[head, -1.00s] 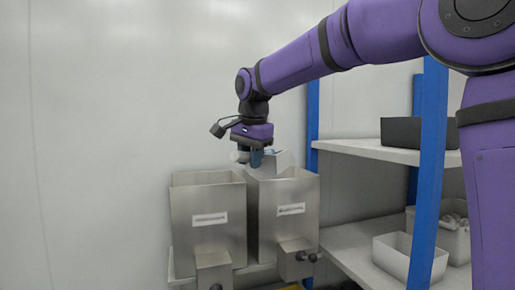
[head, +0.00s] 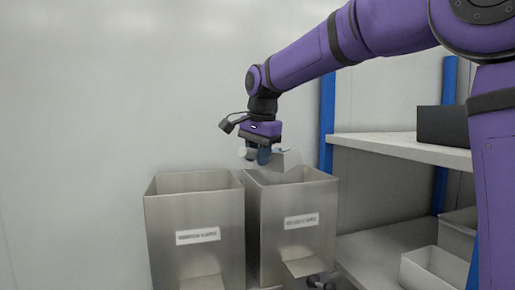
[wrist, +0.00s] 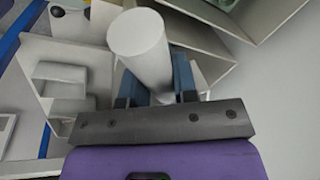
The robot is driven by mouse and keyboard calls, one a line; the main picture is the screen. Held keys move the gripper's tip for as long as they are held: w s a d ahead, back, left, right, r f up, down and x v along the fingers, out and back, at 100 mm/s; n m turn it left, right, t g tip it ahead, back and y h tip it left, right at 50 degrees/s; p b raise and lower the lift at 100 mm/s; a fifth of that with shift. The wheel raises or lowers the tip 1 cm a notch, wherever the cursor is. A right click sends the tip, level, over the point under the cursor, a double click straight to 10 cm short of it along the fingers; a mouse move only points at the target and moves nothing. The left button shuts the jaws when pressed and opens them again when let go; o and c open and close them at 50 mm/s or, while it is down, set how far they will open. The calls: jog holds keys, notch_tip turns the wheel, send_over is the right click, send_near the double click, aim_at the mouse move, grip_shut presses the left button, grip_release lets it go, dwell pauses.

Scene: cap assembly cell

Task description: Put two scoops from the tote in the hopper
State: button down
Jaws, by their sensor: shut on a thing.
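My gripper (head: 264,156) is shut on a scoop (head: 287,161) and holds it over the right-hand metal hopper (head: 290,222). The scoop's pale pan points right and its light handle end sticks out to the left. In the wrist view the white round handle (wrist: 140,45) lies between my blue fingers (wrist: 157,82). I cannot tell what is in the pan. A second metal hopper (head: 194,215) stands to the left. Both have white labels, too blurred to read. I cannot tell for sure which container is the tote.
A shelf rack with blue posts (head: 327,115) stands right of the hoppers. Its upper shelf (head: 395,148) holds a dark bin (head: 442,127). A plain wall is behind.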

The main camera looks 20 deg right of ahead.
jog(key=shift+w+d+r+g+y, duration=0.4)
jog(key=shift+d+r+g+y, duration=0.2)
jog(key=shift+r+y, duration=0.15)
jog(key=r+y, duration=0.1)
jog(key=w+d+r+g+y, duration=0.1)
jog(key=r, duration=0.1)
jog(key=r+g+y, duration=0.1)
jog(key=shift+w+d+r+m, duration=0.2)
jog(key=shift+w+d+m, duration=0.05)
jog(key=shift+d+m, duration=0.1)
jog(key=w+d+r+g+y, duration=0.4)
jog(key=d+r+y, duration=0.1)
jog(key=d, duration=0.1)
jog(key=shift+w+m, duration=0.35)
jog(key=shift+w, duration=0.05)
jog(key=shift+r, duration=0.1)
dwell(1.0)
